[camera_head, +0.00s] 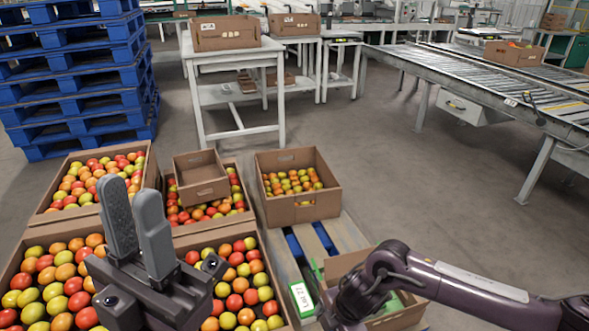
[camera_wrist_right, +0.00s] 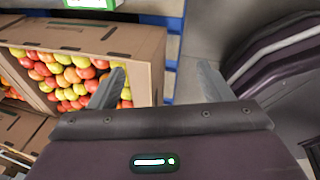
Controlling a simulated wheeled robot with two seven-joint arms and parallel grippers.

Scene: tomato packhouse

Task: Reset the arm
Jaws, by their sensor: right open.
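My left gripper (camera_head: 130,192) stands upright at the lower left of the head view, over the tomato crates. Its two grey fingers point up with nothing seen between them, and it looks open. My right arm (camera_head: 455,285) comes in from the lower right of the head view and bends down over a cardboard box. My right gripper shows in the right wrist view (camera_wrist_right: 160,78), with its two fingers spread wide and empty. Beneath that gripper are a cardboard wall and a strip of floor, and a crate of tomatoes (camera_wrist_right: 62,75) is at the left.
Tomato-filled crates (camera_head: 150,200) cover the lower left, with an empty small box (camera_head: 200,178) on one. A partly filled box (camera_head: 303,213) stands beside them. Blue pallets (camera_head: 80,85) are stacked behind. A white table (camera_head: 215,58) and roller conveyor (camera_head: 480,85) stand farther back; floor between is clear.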

